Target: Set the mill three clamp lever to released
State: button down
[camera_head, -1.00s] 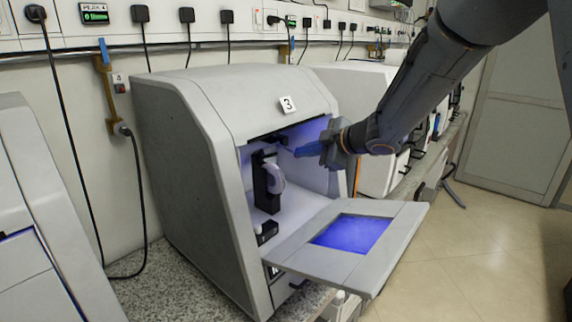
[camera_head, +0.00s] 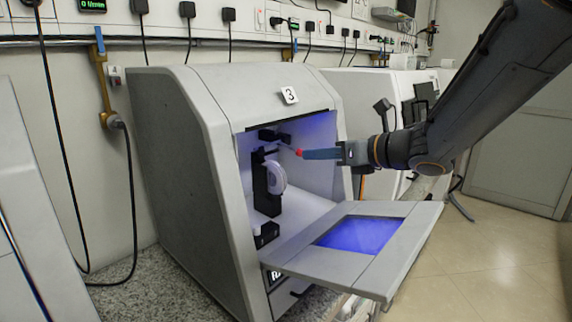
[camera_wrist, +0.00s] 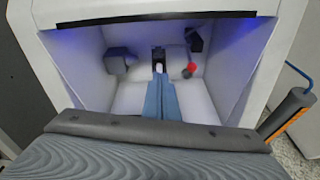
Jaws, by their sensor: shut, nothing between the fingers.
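Mill three (camera_head: 170,130), a grey cabinet marked 3, stands with its front door (camera_head: 290,262) folded down. Inside it, a small red knob (camera_head: 298,152), which looks like the end of the clamp lever, shows at the tip of my gripper (camera_head: 307,154). In the wrist view the red knob (camera_wrist: 190,70) is just right of my shut blue fingers (camera_wrist: 159,76); I cannot tell whether they touch. The lever's arm is hard to make out. A black upright holder (camera_head: 260,185) carries a white disc (camera_head: 277,178) left of and below the fingertips. My gripper is shut and empty.
A black bracket (camera_head: 273,136) hangs near the chamber's top. The opening's right side wall (camera_head: 340,172) is close to my gripper. Other white machines (camera_head: 375,95) stand to the right. The floor (camera_head: 500,255) at right is clear.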

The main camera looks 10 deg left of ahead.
jog(key=w+a+f+n+p, duration=0.2)
jog(key=w+a+p, duration=0.1)
jog(key=a, duration=0.5)
jog(key=shift+w+f, duration=0.15)
jog(key=shift+w, duration=0.25)
jog(key=shift+a, duration=0.1)
